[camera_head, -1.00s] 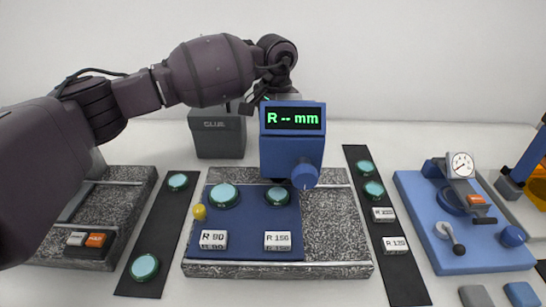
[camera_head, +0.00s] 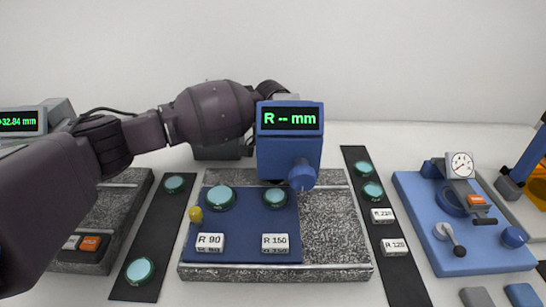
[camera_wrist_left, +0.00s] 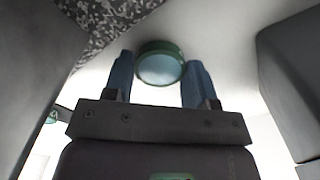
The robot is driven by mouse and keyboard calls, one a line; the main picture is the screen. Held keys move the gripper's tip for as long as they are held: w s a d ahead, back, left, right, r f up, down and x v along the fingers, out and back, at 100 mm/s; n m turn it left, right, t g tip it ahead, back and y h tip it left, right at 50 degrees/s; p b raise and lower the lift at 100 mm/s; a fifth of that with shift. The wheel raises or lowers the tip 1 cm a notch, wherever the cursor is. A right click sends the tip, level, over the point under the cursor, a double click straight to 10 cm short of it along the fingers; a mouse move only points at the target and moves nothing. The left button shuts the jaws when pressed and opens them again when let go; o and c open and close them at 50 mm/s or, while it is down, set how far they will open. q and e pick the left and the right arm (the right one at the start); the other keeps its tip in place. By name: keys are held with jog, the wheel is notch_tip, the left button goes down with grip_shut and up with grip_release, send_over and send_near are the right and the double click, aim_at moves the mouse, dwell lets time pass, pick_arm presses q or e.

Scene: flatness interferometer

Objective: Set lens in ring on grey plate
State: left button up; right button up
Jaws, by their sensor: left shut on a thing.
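In the left wrist view a round pale-blue lens with a green rim (camera_wrist_left: 160,66) sits between the two blue fingers of my left gripper (camera_wrist_left: 158,72), which is shut on it. Speckled grey granite shows at the upper left of that view. In the head view the left gripper and held lens are hidden behind the blue display unit (camera_head: 289,145). Other green-rimmed lenses lie on the blue mat (camera_head: 225,255) and on the dark strips (camera_head: 163,225). I cannot make out the target ring or tell which surface is the grey plate. My right gripper is not in view.
A blue gauge stand (camera_head: 465,225) is at right. A second readout (camera_head: 20,122) is at left. A dark grey box (camera_head: 222,152) is partly hidden by my arm.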

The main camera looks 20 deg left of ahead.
pick_arm(q)
jog(key=shift+f, duration=0.15)
jog(key=o, duration=0.9)
